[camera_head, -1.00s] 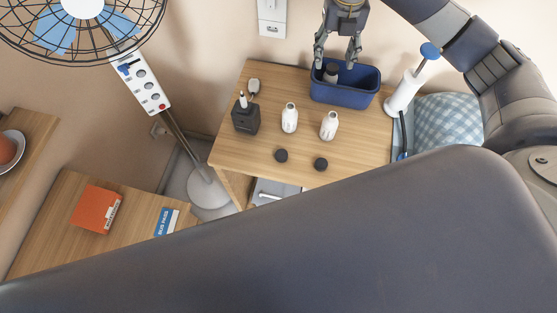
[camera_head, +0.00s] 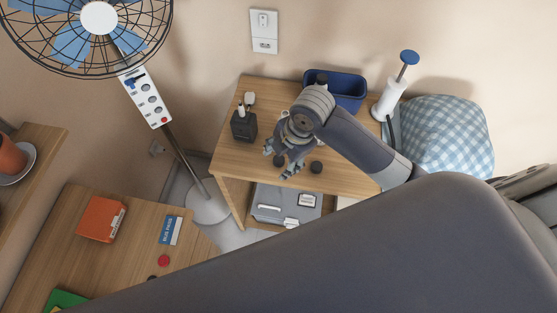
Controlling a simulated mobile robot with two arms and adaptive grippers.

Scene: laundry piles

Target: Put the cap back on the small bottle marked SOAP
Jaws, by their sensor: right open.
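My right gripper (camera_head: 279,162) is open above the front of the small wooden table (camera_head: 230,160), fingers pointing down. One dark round cap (camera_head: 280,160) shows between its fingers; I cannot tell whether they touch it. A second dark cap (camera_head: 316,167) lies just right of the gripper. The two small white bottles are now hidden behind my right wrist and hand, so no SOAP marking can be read. My left gripper is not in view.
A fan (camera_head: 98,18) is at left.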

